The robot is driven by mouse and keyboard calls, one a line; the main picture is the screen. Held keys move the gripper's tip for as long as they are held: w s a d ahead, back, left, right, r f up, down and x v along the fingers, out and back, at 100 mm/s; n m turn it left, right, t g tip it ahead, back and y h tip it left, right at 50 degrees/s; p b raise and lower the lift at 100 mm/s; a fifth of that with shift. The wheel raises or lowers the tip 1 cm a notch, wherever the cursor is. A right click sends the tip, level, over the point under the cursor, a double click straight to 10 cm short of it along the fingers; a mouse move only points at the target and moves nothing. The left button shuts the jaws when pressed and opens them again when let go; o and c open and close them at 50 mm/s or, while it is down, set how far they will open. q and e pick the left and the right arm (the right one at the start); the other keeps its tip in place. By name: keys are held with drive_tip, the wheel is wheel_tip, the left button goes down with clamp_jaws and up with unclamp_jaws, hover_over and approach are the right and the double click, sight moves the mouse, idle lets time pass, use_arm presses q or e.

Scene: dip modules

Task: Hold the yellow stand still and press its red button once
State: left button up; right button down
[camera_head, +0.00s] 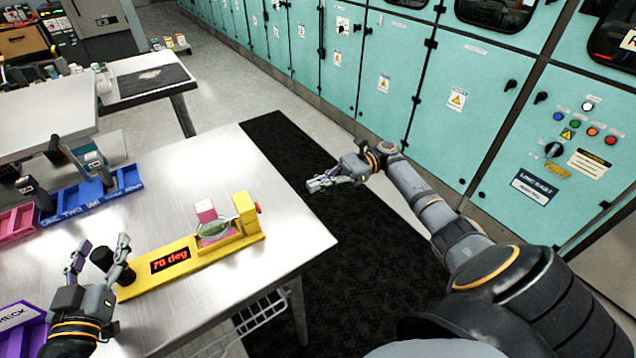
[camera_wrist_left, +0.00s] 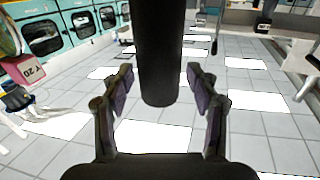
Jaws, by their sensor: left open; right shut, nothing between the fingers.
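The yellow stand (camera_head: 205,249) lies on the metal table, with a red "70 deg" display on its front face. A black upright post (camera_head: 103,258) is at its left end. A pink block (camera_head: 206,208) and a round glass piece (camera_head: 215,229) sit toward its right end. A small red button (camera_head: 258,208) shows on the right end block. My left gripper (camera_head: 98,256) is open around the black post, which also shows between the fingers in the left wrist view (camera_wrist_left: 158,60). I cannot tell whether they touch. My right gripper (camera_head: 320,184) is shut and empty, beyond the table's right edge.
Blue bins (camera_head: 95,191) and a pink bin (camera_head: 18,222) stand at the table's left. A purple box (camera_head: 22,330) is at the lower left. Teal cabinets (camera_head: 390,80) line the back. The table surface (camera_head: 190,165) behind the stand is clear.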

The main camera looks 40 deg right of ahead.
sight(98, 263)
use_arm(q)
drive_tip(key=shift+p+v, duration=0.35)
drive_tip(key=shift+v, duration=1.35)
drive_tip(key=p+v, duration=0.2)
drive_tip(key=v, duration=0.3)
drive_tip(key=shift+s+a+p, duration=0.15)
drive_tip(key=shift+s+p, duration=0.15)
drive_tip(key=shift+p, duration=0.1)
